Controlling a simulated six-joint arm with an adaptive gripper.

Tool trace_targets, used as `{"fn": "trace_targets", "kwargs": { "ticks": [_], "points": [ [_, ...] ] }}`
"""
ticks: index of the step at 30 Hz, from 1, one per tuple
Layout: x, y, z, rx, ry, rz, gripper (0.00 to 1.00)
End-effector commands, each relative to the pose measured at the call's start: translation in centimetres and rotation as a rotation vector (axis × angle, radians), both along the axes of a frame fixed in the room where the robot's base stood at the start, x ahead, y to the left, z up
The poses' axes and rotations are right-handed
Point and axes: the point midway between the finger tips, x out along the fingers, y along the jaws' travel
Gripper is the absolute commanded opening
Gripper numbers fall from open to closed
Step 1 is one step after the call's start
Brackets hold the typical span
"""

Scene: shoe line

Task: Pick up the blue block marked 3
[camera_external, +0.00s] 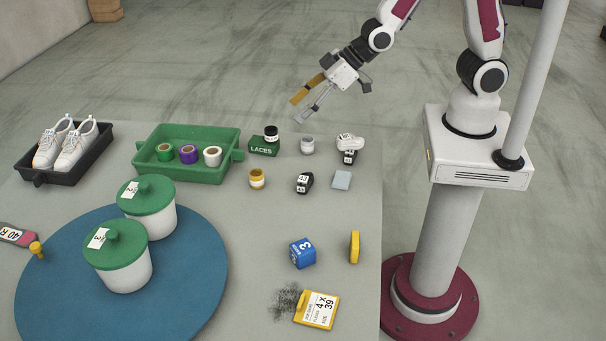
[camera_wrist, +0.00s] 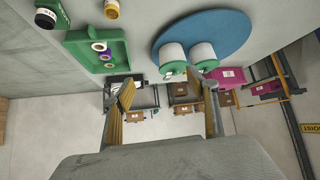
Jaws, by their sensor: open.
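The blue block marked 3 (camera_external: 302,253) sits on the grey table in the external view, between the yellow upright piece and the blue round mat. A white 3 shows on its side. My gripper (camera_external: 299,110) is raised beyond the far edge of the table, well away from the block. Its two fingers are apart and nothing is between them. In the wrist view the fingers of my gripper (camera_wrist: 168,100) also show spread and empty. The block does not show in the wrist view.
A yellow tag card (camera_external: 318,310) and a yellow piece (camera_external: 354,247) lie near the block. Two green-lidded white pots (camera_external: 122,278) stand on the blue mat (camera_external: 205,285). A green tray (camera_external: 190,173) holds spools. A black tray (camera_external: 40,179) holds white shoes. Small jars and blocks stand at the back.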

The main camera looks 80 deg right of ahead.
Motion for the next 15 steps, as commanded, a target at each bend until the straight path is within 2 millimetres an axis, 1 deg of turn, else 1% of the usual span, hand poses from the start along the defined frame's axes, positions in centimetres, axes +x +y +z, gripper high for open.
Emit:
{"fn": "trace_targets", "kwargs": {
  "ticks": [1,9,15],
  "points": [
    [0.3,0.6,-0.9,0.0,-0.002,0.01,0.58],
    [1.7,3.5,-4.6,0.016,-0.048,0.059,0.58],
    [2.1,5.6,-7.5,0.028,-0.079,0.095,0.58]
  ]
}}
